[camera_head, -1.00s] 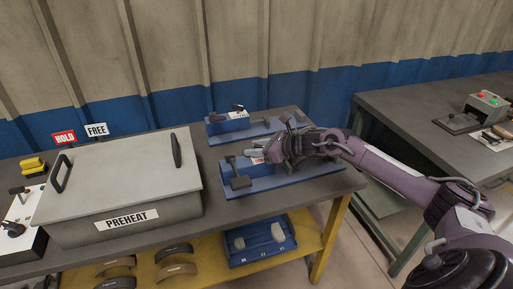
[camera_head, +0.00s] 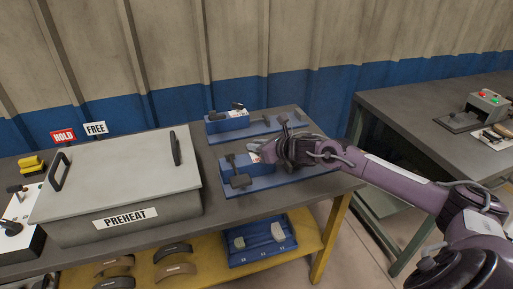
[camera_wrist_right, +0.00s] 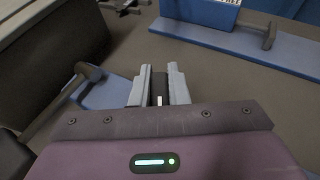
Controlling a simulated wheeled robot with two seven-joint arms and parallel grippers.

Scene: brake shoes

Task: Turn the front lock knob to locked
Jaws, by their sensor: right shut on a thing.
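The front fixture, a blue base (camera_head: 262,184) with dark handles (camera_head: 240,180), lies near the bench's right end. My right gripper (camera_head: 265,153) is over its upper part, and the wrist hides much of it in the head view. In the right wrist view, the two pale fingers of my right gripper (camera_wrist_right: 158,88) are shut on a dark knob (camera_wrist_right: 159,80) with a white mark. Which way the knob points relative to its label cannot be told. My left gripper is not in view.
A similar rear blue fixture (camera_head: 228,130) stands behind. The grey PREHEAT box (camera_head: 125,185) is to the left. A blue tray (camera_head: 262,256) and several brake shoes (camera_head: 172,272) lie on the yellow lower shelf. A second table (camera_head: 440,110) is to the right.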

